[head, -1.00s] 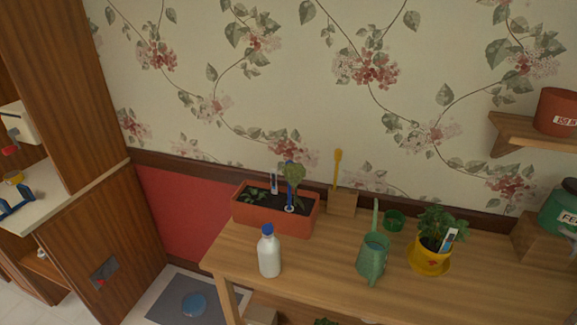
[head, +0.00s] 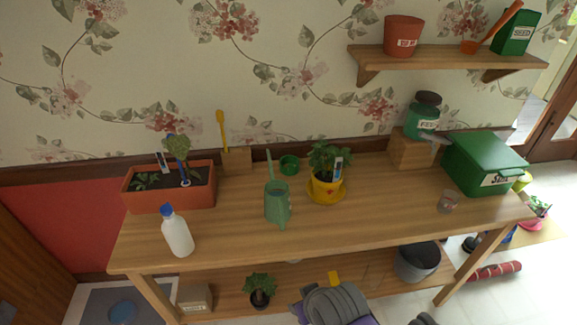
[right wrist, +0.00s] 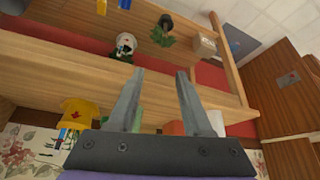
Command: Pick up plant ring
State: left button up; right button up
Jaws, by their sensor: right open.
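A blue upright piece (head: 184,174) with a pale ring-like end stands by a leafy plant in the terracotta planter box (head: 190,199) at the left of the bench. A small round green item (head: 289,165) stands at the back of the bench; I cannot tell which of these is the plant ring. My right gripper (right wrist: 157,73) is open and empty in the right wrist view, near the bench's wooden edge. My left gripper is not in view.
On the wooden bench (head: 240,236) stand a white bottle (head: 178,236), green watering can (head: 277,205), yellow potted plant (head: 325,180) and green box (head: 483,165). The bench's front middle is clear.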

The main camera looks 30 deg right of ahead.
aim_at(291, 169)
jog(key=i+l+u, duration=0.35)
jog(key=i+l, duration=0.45)
